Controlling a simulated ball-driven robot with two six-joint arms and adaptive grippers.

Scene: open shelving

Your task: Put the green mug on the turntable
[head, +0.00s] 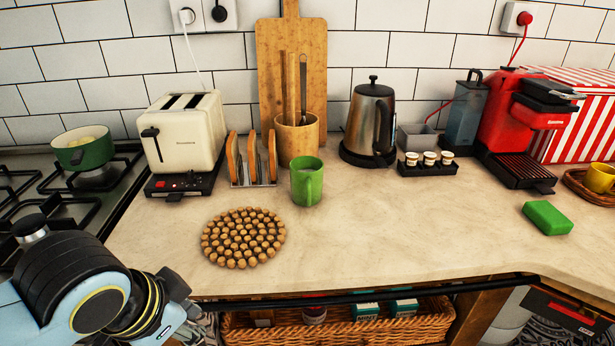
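I cannot make out a plain turntable. A round mat of wooden beads (243,237) lies in front of the mug to the left, bare on top. My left gripper (184,297) is at the lower left by the worktop's front edge, left of and nearer than the mat, apart from the mug. Its fingers are mostly hidden by my own wrist. My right gripper is not in view.
Behind the mug are a toaster (182,132), toast rack (252,162), utensil pot (297,138) and kettle (370,122). A green sponge (547,217) and a tray (580,187) beneath a yellow cup (600,177) are at the right. The middle front worktop (420,235) is clear.

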